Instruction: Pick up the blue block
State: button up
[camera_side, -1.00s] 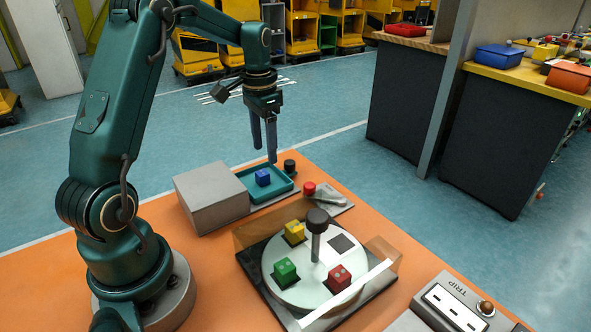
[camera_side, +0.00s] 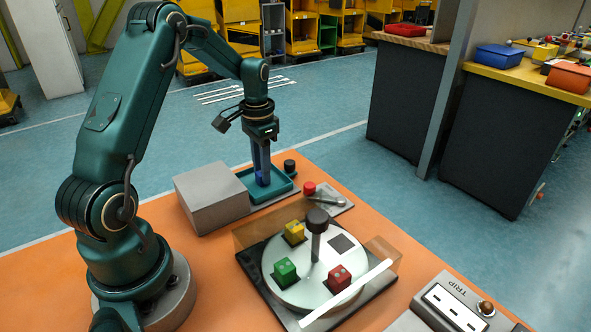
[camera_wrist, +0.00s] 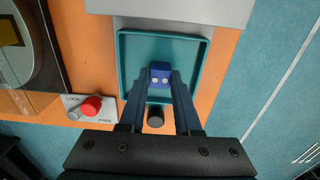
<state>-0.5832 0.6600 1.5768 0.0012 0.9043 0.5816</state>
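The blue block (camera_wrist: 160,76) sits in the shallow teal tray (camera_side: 285,187), with light dots on its face in the wrist view. In the side view my gripper (camera_side: 263,182) points straight down into the tray and its fingers mostly hide the block. In the wrist view the fingertips of my gripper (camera_wrist: 161,80) flank the block, one on each side, very close to its faces. I cannot tell whether they press on it. The block appears to be at tray level, not visibly lifted.
A grey box (camera_side: 211,196) stands left of the tray. A black knob (camera_side: 289,166) and a red knob (camera_side: 309,188) are to its right. In front, a round turntable (camera_side: 315,278) carries green, yellow and red blocks around a black-topped post, with a clear guard and white bar.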

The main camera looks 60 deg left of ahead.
grip_shut()
